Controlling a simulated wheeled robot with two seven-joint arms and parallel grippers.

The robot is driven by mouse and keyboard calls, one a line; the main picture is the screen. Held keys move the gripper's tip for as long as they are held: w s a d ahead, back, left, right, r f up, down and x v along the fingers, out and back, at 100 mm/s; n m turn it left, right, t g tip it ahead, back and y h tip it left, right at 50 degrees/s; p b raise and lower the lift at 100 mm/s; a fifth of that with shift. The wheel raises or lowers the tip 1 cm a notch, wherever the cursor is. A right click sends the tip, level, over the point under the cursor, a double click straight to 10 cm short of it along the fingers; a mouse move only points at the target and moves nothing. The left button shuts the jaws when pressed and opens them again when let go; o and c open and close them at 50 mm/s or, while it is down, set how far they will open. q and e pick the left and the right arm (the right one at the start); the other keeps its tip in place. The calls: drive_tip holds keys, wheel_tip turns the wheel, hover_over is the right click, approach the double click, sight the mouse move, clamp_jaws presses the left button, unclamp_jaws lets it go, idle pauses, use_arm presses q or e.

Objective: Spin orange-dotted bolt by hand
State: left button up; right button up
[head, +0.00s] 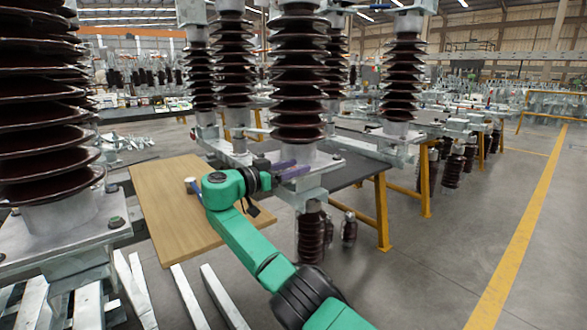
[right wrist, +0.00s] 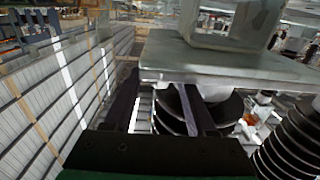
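My right gripper (head: 300,169) is at the near edge of the metal base plate (head: 318,160) under the middle brown insulator (head: 298,75). Its two dark purple fingers are apart, with nothing seen between them. In the right wrist view my right gripper (right wrist: 160,82) is open, its fingertips just below the edge of a grey plate (right wrist: 220,66). A small bolt head (head: 337,157) shows at the plate's right corner in the head view. I cannot make out an orange dot on any bolt. My left gripper is out of view.
A wooden board (head: 165,205) lies left of my arm, with a small white and blue cup-like item (head: 191,185) on it. A large insulator (head: 40,120) stands at left. Yellow legs (head: 381,212) hold the bench. Open floor lies at right.

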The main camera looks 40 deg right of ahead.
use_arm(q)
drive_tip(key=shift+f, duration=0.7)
use_arm(e)
drive_tip(key=a, duration=1.2)
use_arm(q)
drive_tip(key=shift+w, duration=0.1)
use_arm(e)
drive_tip(key=shift+f, duration=0.1)
